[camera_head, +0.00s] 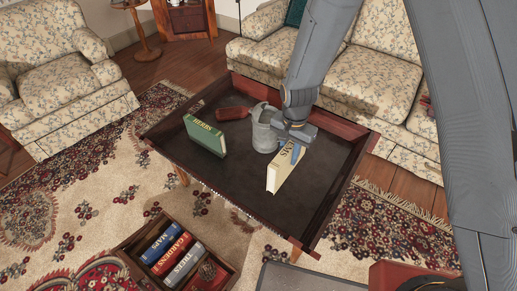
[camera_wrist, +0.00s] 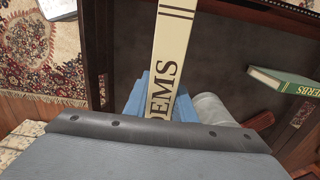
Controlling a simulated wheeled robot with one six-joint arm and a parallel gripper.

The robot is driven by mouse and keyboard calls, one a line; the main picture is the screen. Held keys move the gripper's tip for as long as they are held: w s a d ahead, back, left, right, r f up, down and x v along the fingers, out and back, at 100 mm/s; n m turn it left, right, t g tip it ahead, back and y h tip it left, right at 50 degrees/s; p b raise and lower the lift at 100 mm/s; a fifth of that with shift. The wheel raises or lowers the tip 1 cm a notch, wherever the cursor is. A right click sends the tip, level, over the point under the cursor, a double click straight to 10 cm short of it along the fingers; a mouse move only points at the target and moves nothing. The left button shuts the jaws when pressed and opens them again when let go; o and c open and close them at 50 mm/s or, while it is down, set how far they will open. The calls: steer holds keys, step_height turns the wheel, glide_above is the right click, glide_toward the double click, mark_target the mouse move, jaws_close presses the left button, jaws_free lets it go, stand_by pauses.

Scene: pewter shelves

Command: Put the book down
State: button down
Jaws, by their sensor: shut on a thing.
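A cream book with dark lettering (camera_head: 283,172) is in my gripper (camera_head: 296,151), over the right part of the dark table (camera_head: 325,165). The book stands on edge, its long spine up. I cannot tell whether its lower edge touches the tabletop. In the wrist view the cream book (camera_wrist: 169,45) shows the letters "OEMS" between the blue fingers of my gripper (camera_wrist: 161,103). The gripper is shut on the book near one end.
A green book, "HERBS" (camera_head: 205,138), stands on the left. The table has a raised wooden rim. A crate (camera_head: 229,277) of books sits in front.

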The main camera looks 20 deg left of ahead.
steer(key=f+b, duration=0.2)
steer(key=w+f+b, duration=0.1)
steer(key=f+b, duration=0.1)
steer(key=f, duration=0.1)
steer(key=shift+w, duration=0.2)
step_height(320, 180, down, 10)
stand_by(0.4)
steer(key=c, duration=1.5)
jaws_free()
step_height(320, 180, up, 12)
steer(key=shift+r, duration=0.1)
steer(key=shift+d, duration=0.1)
